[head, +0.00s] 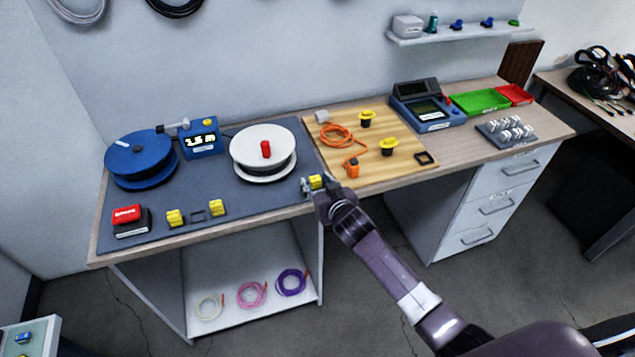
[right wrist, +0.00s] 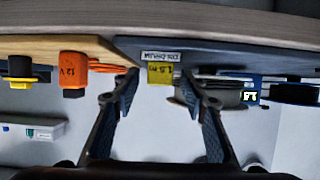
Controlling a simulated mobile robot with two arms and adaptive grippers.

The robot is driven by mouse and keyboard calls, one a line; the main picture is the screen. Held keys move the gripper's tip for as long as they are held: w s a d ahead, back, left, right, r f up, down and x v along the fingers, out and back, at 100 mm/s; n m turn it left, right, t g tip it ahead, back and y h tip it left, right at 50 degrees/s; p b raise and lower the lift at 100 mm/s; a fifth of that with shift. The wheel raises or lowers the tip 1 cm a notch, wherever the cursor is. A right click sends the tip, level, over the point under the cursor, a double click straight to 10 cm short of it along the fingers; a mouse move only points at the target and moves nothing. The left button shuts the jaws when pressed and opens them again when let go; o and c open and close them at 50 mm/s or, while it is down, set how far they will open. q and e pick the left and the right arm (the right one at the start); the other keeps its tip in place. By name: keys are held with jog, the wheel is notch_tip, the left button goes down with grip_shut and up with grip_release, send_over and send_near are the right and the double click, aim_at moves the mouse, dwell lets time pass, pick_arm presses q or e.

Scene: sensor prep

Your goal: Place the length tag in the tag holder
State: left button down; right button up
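The yellow length tag (head: 317,181) is at the front right of the grey mat. In the right wrist view the tag (right wrist: 160,74) reads 1.5 m and adjoins a label reading ON DRUM (right wrist: 161,56), apparently the front of the tag holder. The tag looks upright in line with that label; its seat is too small to judge. My right gripper (head: 313,189) is at the tag in the head view. In its wrist view the fingers (right wrist: 159,84) are spread apart, with the tag between and beyond their tips and visible gaps either side. My left gripper is not in view.
A blue drum (head: 138,157), a length display (head: 200,140) reading 1.5 m and a white spool (head: 262,147) stand behind. An orange cable (head: 340,135) and connectors lie on the wooden board (head: 400,172).

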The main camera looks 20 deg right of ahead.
jog(key=shift+r, duration=0.15)
jog(key=v, duration=1.2)
jog(key=shift+b, duration=0.45)
